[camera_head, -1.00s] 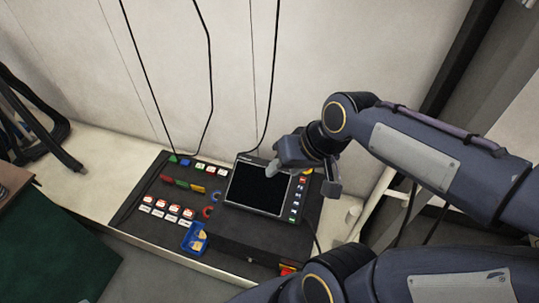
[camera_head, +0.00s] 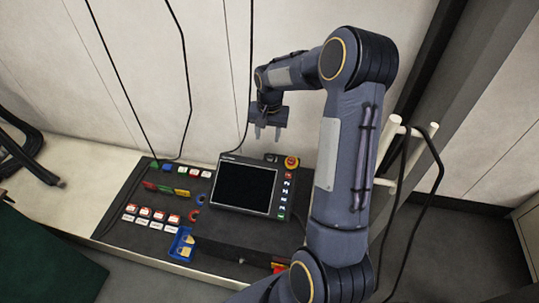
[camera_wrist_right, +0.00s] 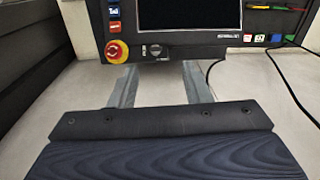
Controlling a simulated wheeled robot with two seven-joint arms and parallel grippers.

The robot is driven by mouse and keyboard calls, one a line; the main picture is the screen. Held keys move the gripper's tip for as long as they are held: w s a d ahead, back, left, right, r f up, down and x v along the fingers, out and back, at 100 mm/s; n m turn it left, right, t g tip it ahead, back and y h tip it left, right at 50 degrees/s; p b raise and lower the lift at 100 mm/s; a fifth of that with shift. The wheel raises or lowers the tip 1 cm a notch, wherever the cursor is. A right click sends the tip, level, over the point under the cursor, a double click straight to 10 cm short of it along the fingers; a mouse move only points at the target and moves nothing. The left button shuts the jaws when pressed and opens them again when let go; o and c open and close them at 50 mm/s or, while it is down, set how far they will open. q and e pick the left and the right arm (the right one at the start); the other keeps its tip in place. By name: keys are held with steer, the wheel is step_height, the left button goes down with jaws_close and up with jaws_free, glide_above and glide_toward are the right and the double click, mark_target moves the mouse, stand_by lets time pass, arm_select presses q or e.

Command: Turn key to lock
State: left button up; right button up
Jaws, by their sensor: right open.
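The key switch (camera_wrist_right: 153,50) is a small round grey and black part on the panel edge in the right wrist view, beside a red mushroom button on a yellow ring (camera_wrist_right: 117,51). In the head view the key switch (camera_head: 271,157) is a small dark spot above the screen's top right corner. My right gripper (camera_head: 268,133) points down behind the panel, above the key switch in the picture. Its two fingers are apart and empty; the right wrist view shows them (camera_wrist_right: 160,84) below the key switch, not touching it. My left gripper is out of view.
The control panel (camera_head: 128,196) holds a screen (camera_head: 243,187), several coloured buttons and a blue tray (camera_head: 181,244). Black cables hang down the pale wall. A white rail with a cable (camera_head: 393,122) stands to the right of my arm.

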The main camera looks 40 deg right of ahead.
glide_above(270, 158)
steer(key=shift+m+g, duration=0.3)
steer(key=f, duration=0.4)
steer(key=shift+w+d+f, duration=0.15)
steer(key=shift+w+f, duration=0.15)
steer(key=shift+f, duration=0.1)
step_height(270, 158, down, 8)
steer(key=shift+r, duration=0.2)
steer(key=shift+c, duration=0.3)
jaws_close()
